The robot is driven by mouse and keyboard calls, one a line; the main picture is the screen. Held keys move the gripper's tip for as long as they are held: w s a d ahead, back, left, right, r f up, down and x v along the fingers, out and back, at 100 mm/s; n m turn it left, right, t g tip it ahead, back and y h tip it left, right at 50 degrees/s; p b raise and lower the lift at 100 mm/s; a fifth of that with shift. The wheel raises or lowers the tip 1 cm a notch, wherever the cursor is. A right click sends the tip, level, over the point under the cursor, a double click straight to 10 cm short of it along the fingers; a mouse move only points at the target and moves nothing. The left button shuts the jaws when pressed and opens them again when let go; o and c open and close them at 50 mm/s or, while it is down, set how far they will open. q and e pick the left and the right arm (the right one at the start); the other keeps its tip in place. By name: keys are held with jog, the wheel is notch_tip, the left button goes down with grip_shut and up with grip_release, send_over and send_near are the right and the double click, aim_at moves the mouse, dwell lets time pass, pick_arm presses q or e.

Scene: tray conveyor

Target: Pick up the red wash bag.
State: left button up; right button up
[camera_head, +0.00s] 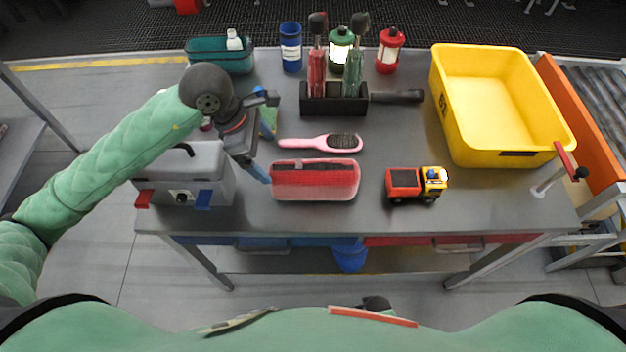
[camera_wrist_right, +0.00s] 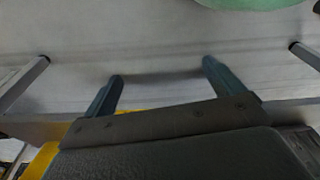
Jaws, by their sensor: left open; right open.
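The red wash bag (camera_head: 315,182) lies on the grey table near its front edge, with a dark strip along its top. My left gripper (camera_head: 266,138) is open, just left of and behind the bag. Its nearer blue fingertip is close to the bag's left end; I cannot tell whether they touch. The bag is not between the fingers. My right gripper (camera_wrist_right: 163,72) is open and empty in the right wrist view, with bare grey floor beyond its fingers.
A pink hairbrush (camera_head: 320,142) lies just behind the bag. A toy truck (camera_head: 415,184) stands to its right, and a grey box (camera_head: 184,172) to its left. A yellow crate (camera_head: 501,154) fills the right side. The table is clear between bag and truck.

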aim_at(277, 168)
pick_arm(q)
jog(key=shift+p+x, duration=0.4)
jog(key=shift+x, duration=0.6)
jog(key=p+x, duration=0.3)
jog(key=x, duration=0.1)
jog(key=shift+s+r, duration=0.1)
jog(key=shift+x, duration=0.75)
pick_arm(e)
jog(key=s+d+f, duration=0.3)
jog(key=s+f, duration=0.1)
jog(key=f, duration=0.3)
jog(key=shift+s+d+f, duration=0.2)
jog(key=shift+s+d, duration=0.1)
jog(key=shift+s, duration=0.1)
